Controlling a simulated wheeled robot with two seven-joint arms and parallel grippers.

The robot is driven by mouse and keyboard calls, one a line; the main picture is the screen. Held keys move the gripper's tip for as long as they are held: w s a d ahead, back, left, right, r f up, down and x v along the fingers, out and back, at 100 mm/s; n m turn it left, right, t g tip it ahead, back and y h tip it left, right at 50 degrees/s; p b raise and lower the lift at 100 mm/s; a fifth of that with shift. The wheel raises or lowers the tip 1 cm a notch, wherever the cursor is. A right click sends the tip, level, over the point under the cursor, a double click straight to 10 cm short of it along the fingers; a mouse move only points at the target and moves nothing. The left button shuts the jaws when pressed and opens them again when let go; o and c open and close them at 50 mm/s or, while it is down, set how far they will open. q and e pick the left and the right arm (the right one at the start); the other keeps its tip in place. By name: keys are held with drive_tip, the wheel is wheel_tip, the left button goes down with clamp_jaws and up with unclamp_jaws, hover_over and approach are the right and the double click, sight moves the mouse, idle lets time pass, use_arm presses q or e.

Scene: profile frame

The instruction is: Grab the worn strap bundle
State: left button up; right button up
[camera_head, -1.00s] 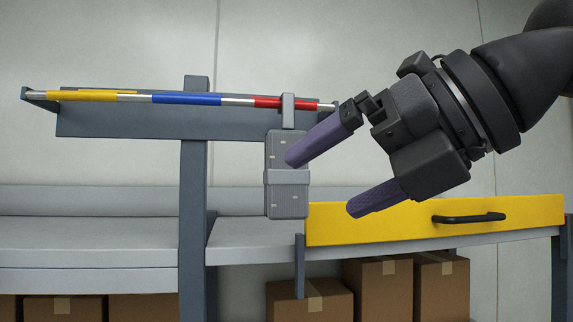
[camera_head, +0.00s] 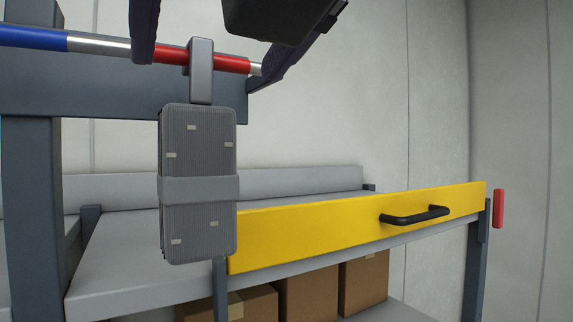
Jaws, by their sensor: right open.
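The worn strap bundle (camera_head: 198,140) is a grey, ribbed block with small pale patches and a band around its middle. It hangs upright by a grey loop (camera_head: 201,72) over the red part of a striped rail (camera_head: 95,42). My right gripper (camera_head: 205,68) comes in from the top of the view and is open. One dark purple finger is left of the loop and the other right of it, with the loop between them in the picture. I cannot tell whether either finger touches anything. My left gripper is not in view.
A dark post (camera_head: 32,200) and beam (camera_head: 90,85) carry the rail. Below is a grey bench (camera_head: 125,265) with a yellow drawer front (camera_head: 350,228) and black handle (camera_head: 415,215). Cardboard boxes (camera_head: 308,295) stand underneath. Space right of the bundle above the drawer is clear.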

sight(203, 91)
drive_tip(key=shift+w+a+f, duration=0.15)
drive_tip(key=shift+w+a, duration=0.1)
drive_tip(key=shift+w, duration=0.2)
drive_tip(key=w+p, duration=0.1)
drive_tip(key=w+a+p, duration=0.1)
drive_tip(key=shift+w+a+p, duration=0.25)
drive_tip(key=shift+w+p, duration=0.05)
drive_tip(key=shift+p, duration=0.1)
drive_tip(key=x, duration=0.3)
drive_tip(key=shift+d+f+p, duration=0.1)
drive_tip(key=shift+p, duration=0.2)
drive_tip(key=shift+f, duration=0.1)
drive_tip(key=shift+s, duration=0.2)
drive_tip(key=shift+c, duration=0.5)
drive_tip(key=shift+w, duration=0.1)
clamp_jaws()
